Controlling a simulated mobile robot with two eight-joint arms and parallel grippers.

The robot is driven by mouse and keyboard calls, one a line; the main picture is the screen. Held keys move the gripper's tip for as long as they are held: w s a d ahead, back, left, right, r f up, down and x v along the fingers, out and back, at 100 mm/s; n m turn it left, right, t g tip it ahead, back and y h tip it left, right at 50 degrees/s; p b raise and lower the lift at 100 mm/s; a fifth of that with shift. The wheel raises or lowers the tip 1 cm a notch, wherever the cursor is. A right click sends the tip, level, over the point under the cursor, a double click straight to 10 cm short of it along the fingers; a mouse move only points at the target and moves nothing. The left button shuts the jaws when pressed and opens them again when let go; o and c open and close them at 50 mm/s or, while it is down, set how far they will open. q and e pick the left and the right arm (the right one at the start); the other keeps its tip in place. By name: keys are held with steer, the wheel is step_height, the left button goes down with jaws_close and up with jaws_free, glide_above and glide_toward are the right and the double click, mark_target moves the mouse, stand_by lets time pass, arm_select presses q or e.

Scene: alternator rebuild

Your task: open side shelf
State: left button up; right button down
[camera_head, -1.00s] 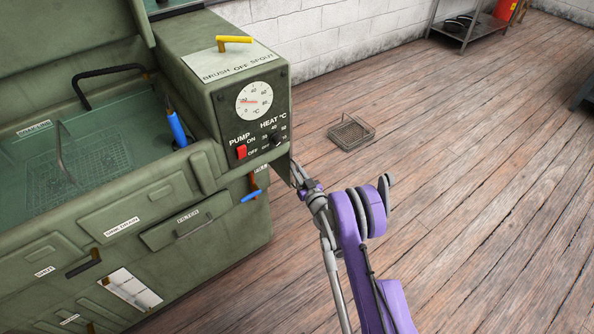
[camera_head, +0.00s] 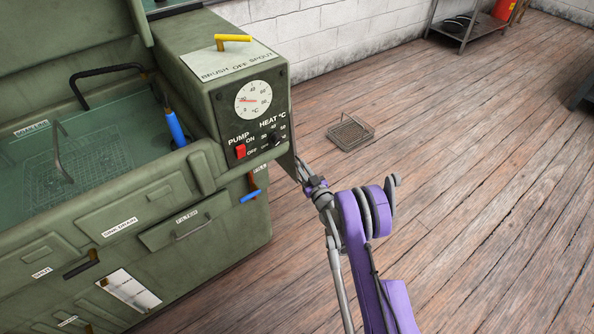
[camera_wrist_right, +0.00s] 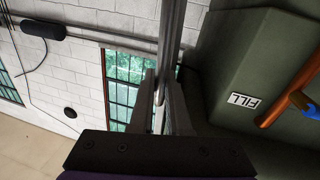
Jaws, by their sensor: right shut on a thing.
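The side shelf (camera_head: 288,160) shows as a thin grey-green panel, nearly edge-on, at the right side of the green parts washer (camera_head: 205,125). My right gripper (camera_head: 300,176) is at this panel, partly hidden behind the washer's corner and the panel. In the right wrist view, the shelf edge (camera_wrist_right: 173,35) runs down from the top as a narrow grey strip between the fingers of my right gripper (camera_wrist_right: 162,88), which is shut on it. The shelf's broad face is mostly hidden. My left gripper is not in view.
A wire basket (camera_head: 350,132) lies on the floor.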

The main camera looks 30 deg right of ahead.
steer(key=w+d+r+n+t+y, duration=0.1)
steer(key=d+r+n, duration=0.3)
steer(key=d, duration=0.5)
steer(key=d+r+n, duration=0.4)
steer(key=d, duration=0.4)
steer(key=d+r+n+y+p, duration=0.1)
steer(key=d+r+n, duration=0.3)
steer(key=r, duration=0.6)
steer(key=w+d+r+n+t+y+p, duration=0.1)
steer(key=d+r+n+p, duration=0.3)
steer(key=r+n, duration=0.3)
steer(key=shift+d+r, duration=0.25)
steer(key=shift+r, duration=1.25)
steer(key=c, duration=0.9)
jaws_free()
steer(key=shift+y, duration=0.4)
